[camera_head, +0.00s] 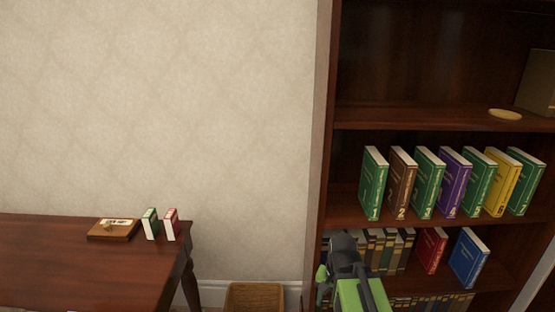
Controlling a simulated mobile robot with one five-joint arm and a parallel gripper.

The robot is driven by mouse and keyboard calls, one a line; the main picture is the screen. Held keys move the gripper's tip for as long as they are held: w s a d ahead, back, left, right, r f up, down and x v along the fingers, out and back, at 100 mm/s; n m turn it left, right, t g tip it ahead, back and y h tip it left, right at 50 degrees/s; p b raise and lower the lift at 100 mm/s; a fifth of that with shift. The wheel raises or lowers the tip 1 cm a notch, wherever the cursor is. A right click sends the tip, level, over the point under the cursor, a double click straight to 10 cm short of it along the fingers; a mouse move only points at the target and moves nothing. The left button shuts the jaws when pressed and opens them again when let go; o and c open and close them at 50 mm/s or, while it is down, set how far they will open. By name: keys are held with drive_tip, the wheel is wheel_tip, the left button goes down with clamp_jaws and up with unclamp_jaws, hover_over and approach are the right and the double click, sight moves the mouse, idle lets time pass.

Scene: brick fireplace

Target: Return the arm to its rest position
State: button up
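My arm, green and dark grey, rises from the bottom edge right of centre in the head view, in front of the bookcase's lower shelf. My gripper (343,254) is at its upper end, seen from behind. The fingertips are not clear, so I cannot tell whether it is open or shut. I see no object held in it. It overlaps a row of old books (388,247) in the picture; whether it touches them is unclear.
A dark wooden bookcase (326,140) holds several numbered books (455,182), with a red book (431,250) and a blue book (468,258) below. A wooden table (70,262) stands left, carrying two small books (150,224). A wicker basket (254,297) sits between.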

wheel_tip(320, 180, up, 26)
drive_tip(key=n+p, duration=0.5)
drive_tip(key=p, duration=2.1)
drive_tip(key=shift+s+d, duration=0.25)
drive_tip(key=shift+s, duration=0.1)
